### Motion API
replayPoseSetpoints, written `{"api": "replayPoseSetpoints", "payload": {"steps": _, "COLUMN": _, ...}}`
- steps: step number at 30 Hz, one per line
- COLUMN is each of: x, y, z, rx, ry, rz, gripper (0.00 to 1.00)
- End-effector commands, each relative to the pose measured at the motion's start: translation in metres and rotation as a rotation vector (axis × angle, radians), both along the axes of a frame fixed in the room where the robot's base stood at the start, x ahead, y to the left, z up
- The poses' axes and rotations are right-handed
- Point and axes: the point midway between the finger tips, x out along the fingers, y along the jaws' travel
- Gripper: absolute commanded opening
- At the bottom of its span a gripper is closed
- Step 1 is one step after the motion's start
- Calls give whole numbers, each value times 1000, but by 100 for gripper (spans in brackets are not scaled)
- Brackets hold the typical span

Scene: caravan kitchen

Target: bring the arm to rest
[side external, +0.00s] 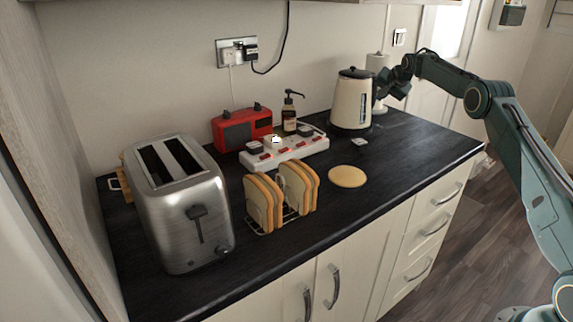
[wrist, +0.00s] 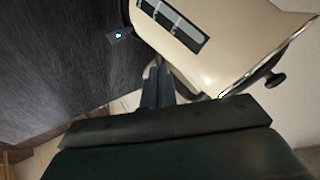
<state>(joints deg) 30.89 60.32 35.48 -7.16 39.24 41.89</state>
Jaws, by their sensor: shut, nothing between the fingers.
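My gripper (side external: 386,92) is at the back right end of the counter, just right of the cream kettle (side external: 348,104) and above the counter. It is shut and empty. In the wrist view the fingertips (wrist: 156,76) are together, beside the kettle's cream body (wrist: 225,45). I cannot tell whether they touch it. The kettle stands upright with its dark lid on. My arm reaches in from the right side of the side external view.
A paper roll (side external: 377,66) stands behind my gripper. A toaster (side external: 180,205), a rack of bread slices (side external: 280,197), a red radio (side external: 242,129), a pump bottle (side external: 289,115), a power strip (side external: 285,152) and a round yellow disc (side external: 347,177) are on the counter (side external: 400,150). Its front right is clear.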

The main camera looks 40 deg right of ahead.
Motion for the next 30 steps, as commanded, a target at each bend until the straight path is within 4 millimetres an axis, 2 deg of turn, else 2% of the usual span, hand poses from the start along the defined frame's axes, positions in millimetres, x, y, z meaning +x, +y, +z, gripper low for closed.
{"api": "replayPoseSetpoints", "payload": {"steps": 1, "x": -1, "y": 10, "z": 12, "rx": -7, "ry": 5, "rz": 16, "gripper": 0}}
{"api": "replayPoseSetpoints", "payload": {"steps": 8, "x": -17, "y": 58, "z": 57, "rx": -40, "ry": 47, "rz": 102, "gripper": 0}}
{"api": "replayPoseSetpoints", "payload": {"steps": 14, "x": -40, "y": 103, "z": 93, "rx": -70, "ry": 84, "rz": 181, "gripper": 0}}
{"api": "replayPoseSetpoints", "payload": {"steps": 23, "x": -89, "y": 168, "z": 136, "rx": -117, "ry": 135, "rz": 301, "gripper": 0}}
{"api": "replayPoseSetpoints", "payload": {"steps": 30, "x": -139, "y": 217, "z": 160, "rx": -156, "ry": 175, "rz": 398, "gripper": 0}}
